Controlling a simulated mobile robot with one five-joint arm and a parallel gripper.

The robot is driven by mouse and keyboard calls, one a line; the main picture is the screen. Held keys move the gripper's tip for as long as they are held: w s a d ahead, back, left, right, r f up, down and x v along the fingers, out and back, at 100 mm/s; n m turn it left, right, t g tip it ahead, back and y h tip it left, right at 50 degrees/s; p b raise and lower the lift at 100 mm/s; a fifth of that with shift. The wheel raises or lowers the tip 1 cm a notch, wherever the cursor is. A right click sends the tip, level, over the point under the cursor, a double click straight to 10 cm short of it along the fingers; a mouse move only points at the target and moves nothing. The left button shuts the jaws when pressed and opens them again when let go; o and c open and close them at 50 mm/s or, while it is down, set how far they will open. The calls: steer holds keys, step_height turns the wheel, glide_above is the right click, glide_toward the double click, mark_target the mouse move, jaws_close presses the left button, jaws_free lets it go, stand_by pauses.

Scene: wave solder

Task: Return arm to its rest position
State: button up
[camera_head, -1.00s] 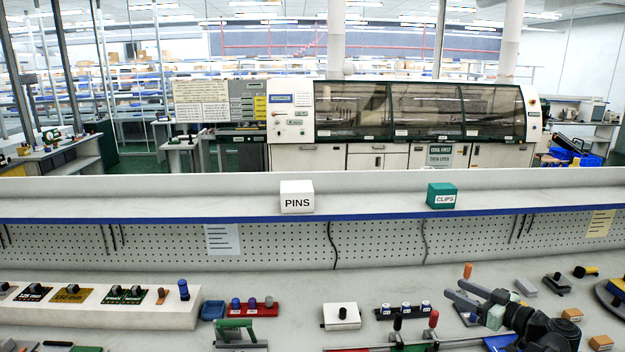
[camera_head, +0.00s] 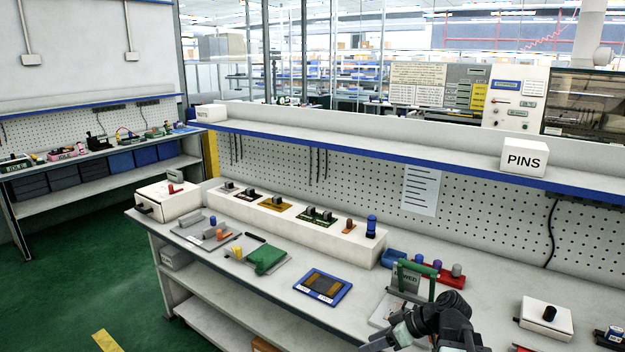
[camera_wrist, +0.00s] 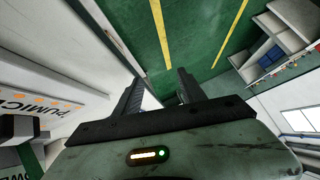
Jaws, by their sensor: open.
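My gripper (camera_wrist: 160,92) shows in the wrist view with its two dark fingers spread apart and nothing between them. Green floor with yellow lines lies beyond the fingertips. In the head view my gripper (camera_head: 375,344) is at the bottom edge, to the right of centre, partly cut off. My dark arm (camera_head: 445,315) is folded there over the front of the workbench, in front of a green-handled fixture (camera_head: 434,281).
The workbench (camera_head: 290,285) holds a blue-framed board (camera_head: 323,287), a green tool (camera_head: 268,260), a long white stand (camera_head: 300,227) and a white box with a black knob (camera_head: 546,318). A PINS box (camera_head: 524,157) is on the shelf. Open green floor (camera_head: 90,275) lies left.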

steer(key=s+a+f+m+g+h+b, duration=0.25)
steer(key=s+a+f+h+b, duration=0.2)
steer(key=a+f, duration=0.65)
steer(key=d+f+m+h, duration=0.2)
steer(key=d+m+h, duration=0.2)
steer(key=d+m, duration=0.4)
step_height(320, 180, up, 14)
steer(key=d+n+p, duration=0.1)
steer(key=p, duration=1.3)
steer(key=shift+s+d+f+g, duration=0.15)
steer(key=shift+s+g, duration=0.2)
steer(key=shift+g, duration=0.1)
steer(key=shift+c, duration=1.3)
steer(key=shift+d, duration=0.1)
